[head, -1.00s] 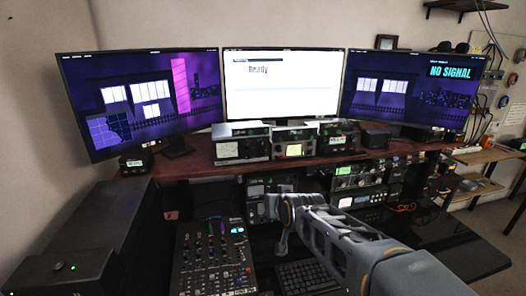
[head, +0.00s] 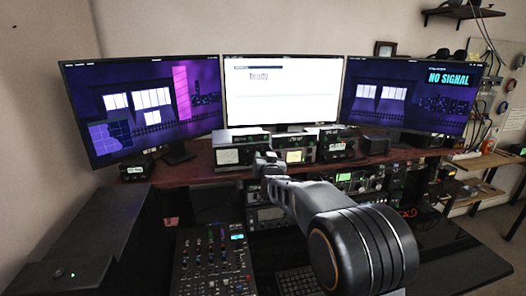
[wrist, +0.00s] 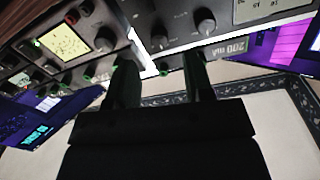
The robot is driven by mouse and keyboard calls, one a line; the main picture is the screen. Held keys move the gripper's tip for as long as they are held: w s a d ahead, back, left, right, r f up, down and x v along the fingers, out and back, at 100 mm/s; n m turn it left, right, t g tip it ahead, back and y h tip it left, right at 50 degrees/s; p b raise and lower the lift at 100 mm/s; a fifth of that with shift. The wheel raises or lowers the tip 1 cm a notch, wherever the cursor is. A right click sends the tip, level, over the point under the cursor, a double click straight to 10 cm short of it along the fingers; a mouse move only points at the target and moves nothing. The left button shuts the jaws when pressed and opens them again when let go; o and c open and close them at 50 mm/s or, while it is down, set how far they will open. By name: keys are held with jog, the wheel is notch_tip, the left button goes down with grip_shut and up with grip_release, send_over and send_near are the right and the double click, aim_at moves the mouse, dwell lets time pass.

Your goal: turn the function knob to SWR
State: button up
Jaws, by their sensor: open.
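The box with the "200" marking (wrist: 228,48), likely the tuner, has two dark round knobs in the wrist view, one larger knob (wrist: 205,20) and another (wrist: 158,42). Labels around them are too small to read, so I cannot tell which is the function knob or its setting. In the head view the box (head: 228,157) is the left one of the row, its right side hidden behind my gripper (head: 268,158). In the wrist view my gripper (wrist: 161,62) is open, its two dark fingers pointing at the panel just below the knobs.
A box with a lit yellowish screen (wrist: 60,42) and its own knobs stands close beside the tuner; it also shows in the head view (head: 294,156). Monitors (head: 283,92) stand behind. Rack units (head: 360,182) and a mixer (head: 213,262) lie below.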

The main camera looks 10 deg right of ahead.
aim_at(262, 152)
jog(key=shift+w+d+p, duration=0.1)
jog(key=shift+w+p, duration=0.45)
jog(key=shift+w, duration=1.65)
grip_shut()
